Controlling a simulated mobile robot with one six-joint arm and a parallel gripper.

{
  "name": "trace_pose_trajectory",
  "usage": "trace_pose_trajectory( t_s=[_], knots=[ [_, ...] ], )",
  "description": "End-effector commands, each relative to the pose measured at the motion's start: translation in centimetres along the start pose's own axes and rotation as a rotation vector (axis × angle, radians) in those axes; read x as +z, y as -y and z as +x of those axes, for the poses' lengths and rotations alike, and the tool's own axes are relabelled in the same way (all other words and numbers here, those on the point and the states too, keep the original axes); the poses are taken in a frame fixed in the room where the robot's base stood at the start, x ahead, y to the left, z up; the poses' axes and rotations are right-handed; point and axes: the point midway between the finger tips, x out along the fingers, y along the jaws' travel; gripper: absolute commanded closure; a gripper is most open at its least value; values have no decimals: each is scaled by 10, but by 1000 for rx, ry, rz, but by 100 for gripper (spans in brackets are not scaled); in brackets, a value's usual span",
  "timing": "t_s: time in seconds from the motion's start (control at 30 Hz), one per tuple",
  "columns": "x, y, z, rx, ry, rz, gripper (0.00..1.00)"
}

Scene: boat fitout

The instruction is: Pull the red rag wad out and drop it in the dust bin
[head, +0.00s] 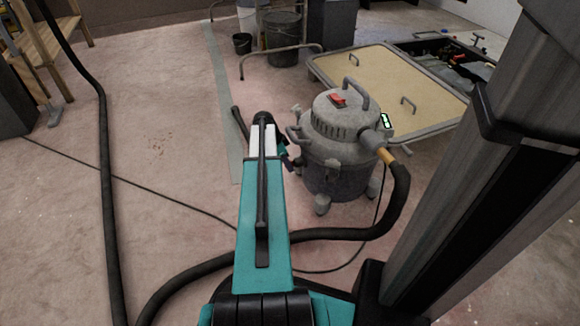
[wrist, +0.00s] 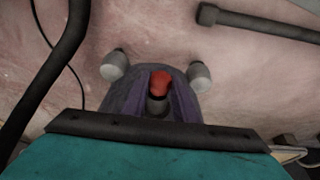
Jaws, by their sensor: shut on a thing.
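The red rag wad (wrist: 161,80) shows in the wrist view as a small red lump, in front of the dark purple-grey tank. A short dark round part (wrist: 157,105) lies just below it. My gripper (wrist: 160,92) is shut on the wad; its fingertips are hard to make out against the dark tank. I cannot tell how much of the wad still sits inside the opening. In the head view the shop vacuum (head: 333,115) stands beyond my teal arm, which hides the wad and fingertips. A dark bin (head: 284,40) at the back may be the dust bin.
A small black bucket (head: 242,43) stands beside the dark bin. A black hose (head: 330,234) curves from the vacuum across the floor. A tan framed panel (head: 385,88) lies behind the vacuum at right. The floor at left is mostly clear.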

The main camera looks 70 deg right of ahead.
Motion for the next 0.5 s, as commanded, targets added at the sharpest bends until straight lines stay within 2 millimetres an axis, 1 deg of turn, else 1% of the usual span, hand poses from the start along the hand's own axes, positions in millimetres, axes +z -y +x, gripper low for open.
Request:
trace_pose_trajectory(
  t_s=[0.5],
  knots=[
    [13,0,-5,0,0,-1,100]
  ],
)
